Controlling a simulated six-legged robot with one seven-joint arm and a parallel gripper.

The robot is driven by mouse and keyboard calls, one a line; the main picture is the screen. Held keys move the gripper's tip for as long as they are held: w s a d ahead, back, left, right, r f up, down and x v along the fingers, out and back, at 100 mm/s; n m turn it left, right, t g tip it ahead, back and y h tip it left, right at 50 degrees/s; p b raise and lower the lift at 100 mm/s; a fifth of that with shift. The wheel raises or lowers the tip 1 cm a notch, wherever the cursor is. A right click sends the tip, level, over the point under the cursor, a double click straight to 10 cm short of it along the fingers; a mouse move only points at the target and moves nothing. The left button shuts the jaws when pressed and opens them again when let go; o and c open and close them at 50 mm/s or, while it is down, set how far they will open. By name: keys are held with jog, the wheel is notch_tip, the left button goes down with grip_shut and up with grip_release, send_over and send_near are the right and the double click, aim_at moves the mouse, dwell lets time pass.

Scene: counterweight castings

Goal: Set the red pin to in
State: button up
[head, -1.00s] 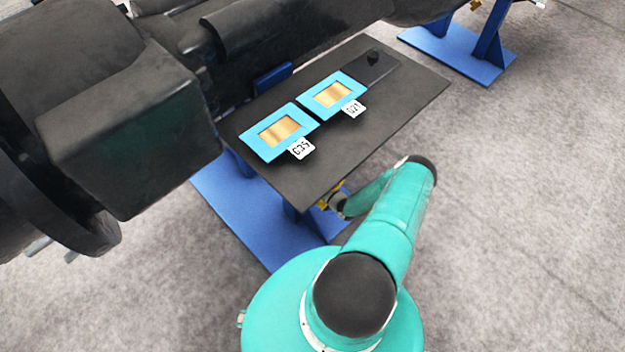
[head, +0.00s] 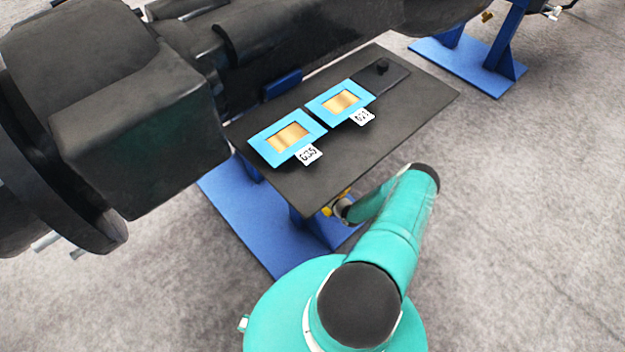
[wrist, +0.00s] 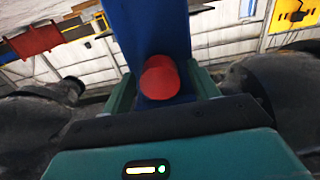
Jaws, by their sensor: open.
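The red pin (wrist: 161,77) shows in the wrist view as a round, knob-like end in front of a blue post (wrist: 152,35). My gripper (wrist: 159,82) is open, with one teal finger to the left and one to the right of the pin. The pin lies between the fingers in the picture; I cannot tell how deep it sits between them or whether they touch it.
The dark table (head: 350,165) stands on a blue base (head: 262,225). Large dark castings (head: 140,140) fill the left and back. Grey floor (head: 530,220) is clear at right.

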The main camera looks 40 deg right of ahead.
jog(key=s, duration=1.3)
jog(key=shift+s+d, duration=0.2)
